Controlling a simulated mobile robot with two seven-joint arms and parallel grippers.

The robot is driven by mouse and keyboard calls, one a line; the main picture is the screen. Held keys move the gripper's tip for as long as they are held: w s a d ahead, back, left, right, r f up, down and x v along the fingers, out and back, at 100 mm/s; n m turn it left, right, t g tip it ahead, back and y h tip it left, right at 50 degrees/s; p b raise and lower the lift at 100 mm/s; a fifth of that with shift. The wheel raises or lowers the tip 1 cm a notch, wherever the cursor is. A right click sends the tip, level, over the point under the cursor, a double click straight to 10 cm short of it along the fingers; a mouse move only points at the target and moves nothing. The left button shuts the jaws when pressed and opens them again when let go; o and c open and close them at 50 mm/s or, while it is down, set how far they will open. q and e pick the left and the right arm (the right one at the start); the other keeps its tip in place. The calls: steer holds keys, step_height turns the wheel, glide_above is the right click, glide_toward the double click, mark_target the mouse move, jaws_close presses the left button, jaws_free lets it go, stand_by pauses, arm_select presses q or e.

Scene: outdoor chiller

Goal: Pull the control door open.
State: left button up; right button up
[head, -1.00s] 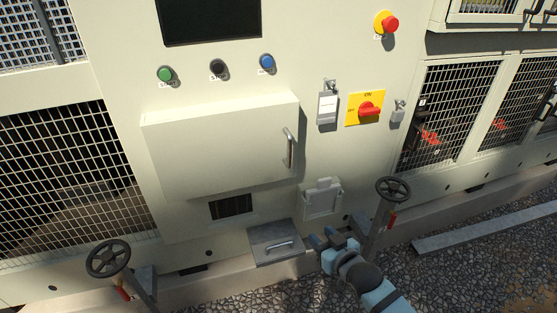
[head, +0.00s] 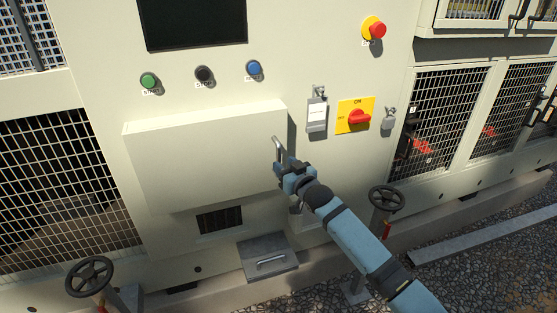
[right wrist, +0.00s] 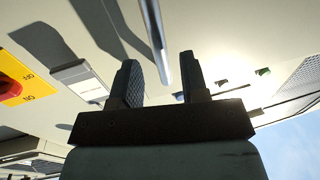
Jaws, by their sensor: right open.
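The control door (head: 205,155) is a pale box-like panel, shut, below the row of buttons. Its upright metal handle (head: 277,148) is at the door's right edge. My right gripper (head: 283,167) is at the lower part of the handle and hides that part. In the right wrist view, the open fingers (right wrist: 160,80) stand either side of the handle bar (right wrist: 157,40), with a gap to each finger. I cannot tell how deep the bar sits between them. My left gripper is not in view.
A red rotary switch (head: 358,118) on a yellow plate and a white tag (head: 317,115) are right of the door. A valve wheel (head: 386,200) stands close to my right forearm. A metal hatch (head: 268,258) with a handle is below.

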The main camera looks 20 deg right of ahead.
mark_target(280, 161)
steer(key=shift+x, duration=1.95)
jaws_close()
